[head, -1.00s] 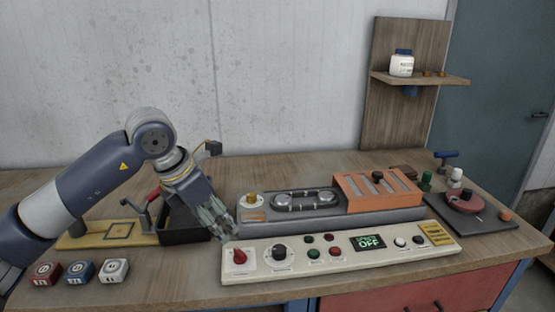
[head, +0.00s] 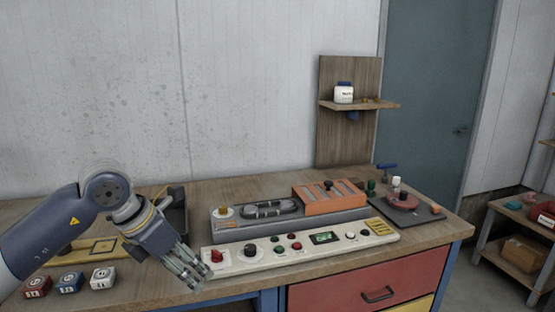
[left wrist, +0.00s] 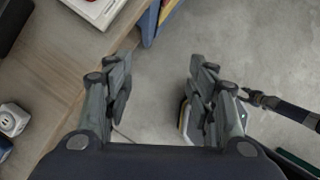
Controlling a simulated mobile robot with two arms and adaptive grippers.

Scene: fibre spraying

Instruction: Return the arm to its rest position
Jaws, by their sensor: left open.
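My left gripper (head: 188,270) is in the head view, at the left end of the white control panel (head: 300,247), in front of the panel's red knob (head: 217,256). In the left wrist view its two fingers (left wrist: 160,92) are spread apart with nothing between them. Below them are the table's front edge and the grey floor. My left arm reaches in from the left. My right gripper is not in the head view.
Red, blue and white cubes (head: 70,283) stand at the left of the wooden table. A grey machine with an orange block (head: 330,197) is behind the panel.

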